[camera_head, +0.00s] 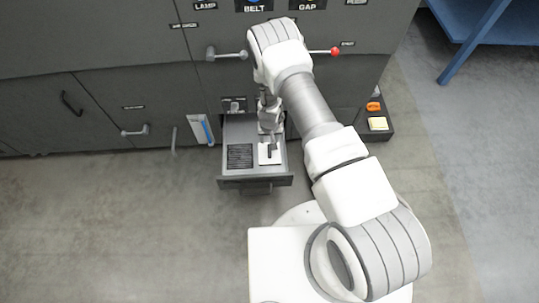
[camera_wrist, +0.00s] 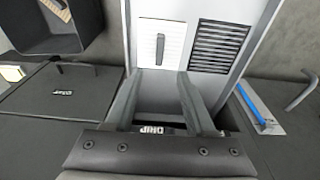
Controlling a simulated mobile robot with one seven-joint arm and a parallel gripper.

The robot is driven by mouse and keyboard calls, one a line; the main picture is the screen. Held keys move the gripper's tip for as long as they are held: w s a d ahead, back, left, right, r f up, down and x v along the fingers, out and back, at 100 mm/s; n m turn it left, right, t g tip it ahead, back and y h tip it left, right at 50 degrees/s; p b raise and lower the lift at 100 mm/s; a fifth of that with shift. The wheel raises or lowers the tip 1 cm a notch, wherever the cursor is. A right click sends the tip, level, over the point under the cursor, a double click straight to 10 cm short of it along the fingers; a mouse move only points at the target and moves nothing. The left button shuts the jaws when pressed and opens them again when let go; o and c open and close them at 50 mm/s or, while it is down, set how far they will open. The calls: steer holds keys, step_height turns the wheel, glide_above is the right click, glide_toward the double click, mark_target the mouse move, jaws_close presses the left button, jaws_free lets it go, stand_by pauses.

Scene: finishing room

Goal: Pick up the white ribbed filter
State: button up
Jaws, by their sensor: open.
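The white ribbed filter (camera_wrist: 176,43) lies flat in an open grey drawer (camera_wrist: 131,20), with a dark upright grip bar on it. It also shows in the head view (camera_head: 264,160), partly covered by my gripper. My gripper (camera_head: 270,147) is over the drawer at the filter. In the wrist view my gripper (camera_wrist: 161,75) has its two fingers apart with nothing between them. The fingertips appear at the filter's near edge, below its bar in the picture. I cannot tell the height of the fingertips above the filter.
A black ribbed filter (camera_wrist: 218,46) lies beside the white one in the drawer. The drawer front (camera_head: 233,184) faces open floor. A blue-marked plate (camera_head: 202,130) and a lever (camera_head: 174,140) are left of the drawer.

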mark_target(269, 150)
steer(key=f+b, duration=0.1)
steer(key=f, duration=0.2)
steer(key=w+f+b, duration=0.1)
steer(key=f, duration=0.3)
steer(key=f+b, duration=0.2)
steer(key=f, duration=0.2)
steer(key=shift+w, duration=0.3)
jaws_close()
